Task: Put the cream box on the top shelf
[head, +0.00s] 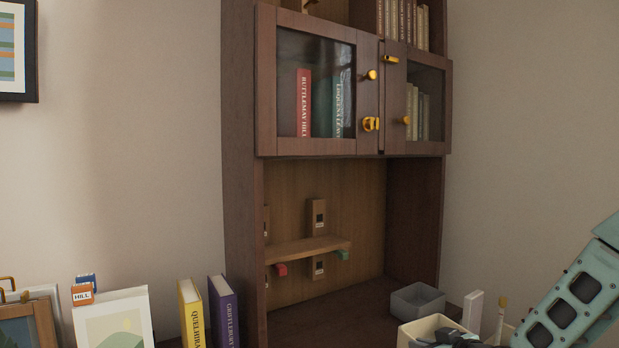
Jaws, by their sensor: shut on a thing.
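The cream box (421,326) is an open-topped box at the bottom right of the head view, its lower part cut off by the frame edge. My gripper (450,341) is at its near side, shut on it; the fingertips are partly out of frame. The tall dark wooden cabinet (239,150) has an open upper shelf above its glass doors, showing a row of books (408,22). Only the lower part of that shelf space is in view.
Two glass doors (300,144) with brass knobs appear closed. Below them is an open niche with a small wooden ledge (305,250). A grey box (416,301) sits on the niche's counter. Upright books (192,315) and picture frames (116,318) stand at the lower left.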

